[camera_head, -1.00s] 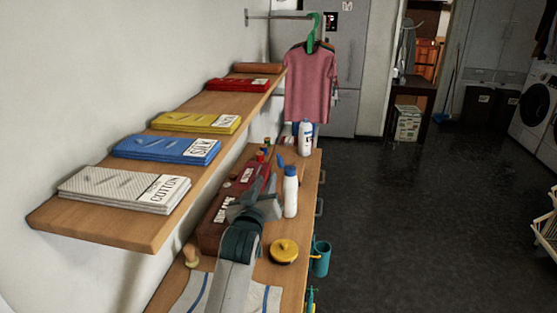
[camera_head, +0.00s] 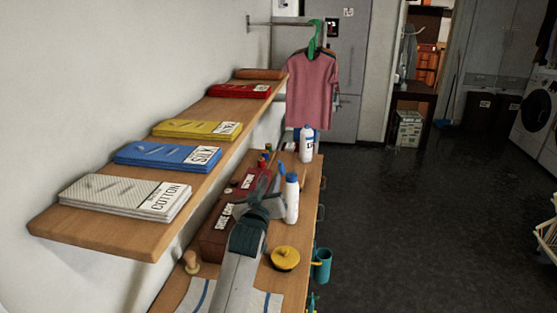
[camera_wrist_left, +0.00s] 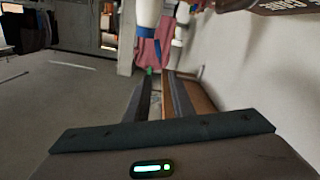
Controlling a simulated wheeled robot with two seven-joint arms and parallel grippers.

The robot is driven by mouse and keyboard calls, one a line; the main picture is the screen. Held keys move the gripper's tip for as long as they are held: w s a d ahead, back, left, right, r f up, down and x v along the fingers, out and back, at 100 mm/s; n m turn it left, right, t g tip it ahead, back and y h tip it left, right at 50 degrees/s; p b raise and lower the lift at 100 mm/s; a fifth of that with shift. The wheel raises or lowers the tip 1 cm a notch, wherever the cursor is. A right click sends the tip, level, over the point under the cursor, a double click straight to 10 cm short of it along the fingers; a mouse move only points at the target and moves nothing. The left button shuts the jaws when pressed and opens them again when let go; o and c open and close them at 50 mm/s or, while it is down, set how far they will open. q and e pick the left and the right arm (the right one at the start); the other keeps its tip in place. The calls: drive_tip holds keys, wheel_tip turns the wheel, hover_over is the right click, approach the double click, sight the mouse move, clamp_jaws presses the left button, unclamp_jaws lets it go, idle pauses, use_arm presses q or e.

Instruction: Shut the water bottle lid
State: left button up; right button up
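A white water bottle (camera_head: 292,204) with a blue top (camera_head: 291,178) stands upright on the wooden bench. A second white bottle (camera_head: 306,146) stands farther back. My left gripper (camera_head: 272,188) is open and empty, just left of the nearer bottle's upper part. Whether it touches the bottle I cannot tell. In the left wrist view, the picture looks upside down; a white bottle with a blue part (camera_wrist_left: 146,31) shows beyond my open left fingers (camera_wrist_left: 163,92). Whether the lid is shut is too small to tell. My right gripper is not in view.
A wooden shelf (camera_head: 110,235) with folded cloth stacks overhangs the left. The floor at right is open.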

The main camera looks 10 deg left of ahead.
sight(279, 160)
use_arm(q)
drive_tip(key=shift+w+p, duration=1.45)
drive_tip(key=shift+w, duration=5.4)
drive_tip(key=shift+c, duration=0.4)
clamp_jaws()
